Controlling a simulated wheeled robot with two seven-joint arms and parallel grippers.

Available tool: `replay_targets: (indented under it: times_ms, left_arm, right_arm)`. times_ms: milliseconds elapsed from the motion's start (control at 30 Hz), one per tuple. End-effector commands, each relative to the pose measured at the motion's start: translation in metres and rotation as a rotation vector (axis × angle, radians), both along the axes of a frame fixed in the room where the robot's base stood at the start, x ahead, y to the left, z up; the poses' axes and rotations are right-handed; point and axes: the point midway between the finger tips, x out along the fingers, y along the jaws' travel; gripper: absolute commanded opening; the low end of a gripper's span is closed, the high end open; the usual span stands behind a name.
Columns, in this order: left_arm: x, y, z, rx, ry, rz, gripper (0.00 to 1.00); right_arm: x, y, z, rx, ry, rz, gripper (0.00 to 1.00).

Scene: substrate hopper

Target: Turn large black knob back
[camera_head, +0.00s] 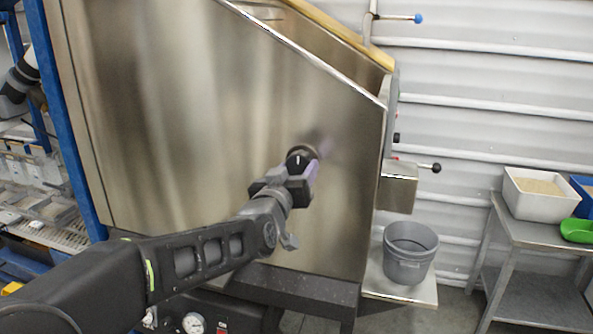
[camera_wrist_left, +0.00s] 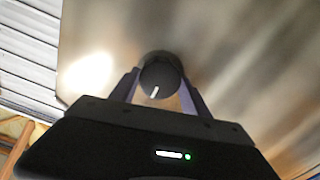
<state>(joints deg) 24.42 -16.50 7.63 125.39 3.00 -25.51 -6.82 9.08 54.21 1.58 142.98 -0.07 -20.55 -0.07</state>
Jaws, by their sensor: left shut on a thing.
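The large black knob (camera_head: 301,157) sits on the side panel of the steel hopper (camera_head: 230,140). In the left wrist view the knob (camera_wrist_left: 160,78) is round and dark, with a white pointer line toward the bottom of the picture, leaning slightly left. My left gripper (camera_head: 306,170) has its fingers on either side of the knob and is shut on it. In the left wrist view the two fingers of my left gripper (camera_wrist_left: 160,92) flank the knob. The gripper hides part of the knob in the head view. My right gripper does not show.
A grey bucket (camera_head: 410,252) stands on a low shelf right of the hopper, below a steel outlet box (camera_head: 397,188). A steel table (camera_head: 545,235) at the right holds a white bin (camera_head: 541,205) and a green scoop (camera_head: 578,231). A pressure gauge (camera_head: 194,323) shows at the bottom.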

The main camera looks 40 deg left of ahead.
Motion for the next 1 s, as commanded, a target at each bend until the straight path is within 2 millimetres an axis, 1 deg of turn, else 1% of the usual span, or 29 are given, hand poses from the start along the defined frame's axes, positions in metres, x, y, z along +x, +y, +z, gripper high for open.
replay_targets:
  times_ms: [33,67,400,767,1000]
  left_arm:
    - [0.000,0.000,0.000,0.000,0.000,0.000,0.45]
    - [0.000,0.000,0.000,0.000,0.000,0.000,0.42]
    - [0.000,0.000,0.000,0.000,0.000,0.000,0.15]
    - [0.000,0.000,-0.001,-0.034,-0.013,-0.001,0.14]
    - [0.000,0.000,-0.003,-0.140,-0.050,-0.001,0.14]
  right_arm:
    - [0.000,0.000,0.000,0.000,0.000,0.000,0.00]
    - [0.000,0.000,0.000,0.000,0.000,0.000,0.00]
    - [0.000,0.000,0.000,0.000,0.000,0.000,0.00]
    - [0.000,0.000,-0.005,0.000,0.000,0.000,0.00]
    - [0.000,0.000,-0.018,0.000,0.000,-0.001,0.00]
